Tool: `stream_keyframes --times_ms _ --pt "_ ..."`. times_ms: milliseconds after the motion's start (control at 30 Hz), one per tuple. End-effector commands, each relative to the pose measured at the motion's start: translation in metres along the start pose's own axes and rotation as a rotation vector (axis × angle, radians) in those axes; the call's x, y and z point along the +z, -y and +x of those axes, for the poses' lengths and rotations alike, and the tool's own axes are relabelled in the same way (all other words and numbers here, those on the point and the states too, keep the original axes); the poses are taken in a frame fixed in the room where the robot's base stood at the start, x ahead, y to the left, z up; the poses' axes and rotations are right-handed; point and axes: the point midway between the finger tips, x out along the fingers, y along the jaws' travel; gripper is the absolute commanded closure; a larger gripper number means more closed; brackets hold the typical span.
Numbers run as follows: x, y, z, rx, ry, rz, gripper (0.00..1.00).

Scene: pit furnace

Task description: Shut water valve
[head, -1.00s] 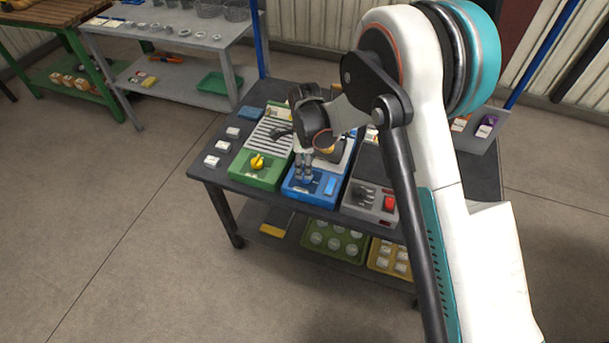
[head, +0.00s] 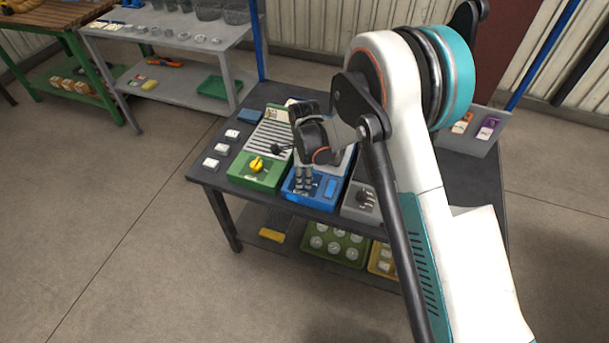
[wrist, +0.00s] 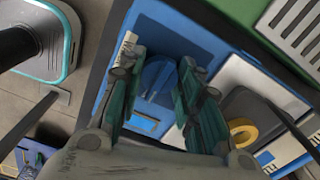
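The blue box (head: 330,204) stands at the front of the dark table, between a green box and a grey box. A round blue knob (wrist: 157,77) on its face shows in the wrist view; I take it for the water valve. My gripper (head: 303,186) points down at the front of this box in the head view. In the wrist view its two fingers (wrist: 161,66) stand apart on either side of the knob; I cannot tell whether they touch it. A blue rectangular button (head: 330,187) is just right of the fingers. In the head view the fingers hide the knob.
The green box (head: 250,180) with a yellow knob (head: 257,164) is close on the left. The grey box (head: 358,210) with a dark knob is close on the right, partly behind my arm. Small white blocks lie at the table's left.

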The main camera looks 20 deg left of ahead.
Motion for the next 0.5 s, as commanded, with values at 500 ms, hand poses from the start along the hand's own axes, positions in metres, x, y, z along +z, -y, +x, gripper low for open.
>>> stream_keyframes --times_ms 500 --pt "0.0001 0.0001 0.0009 -0.001 0.0 -0.145 0.92"
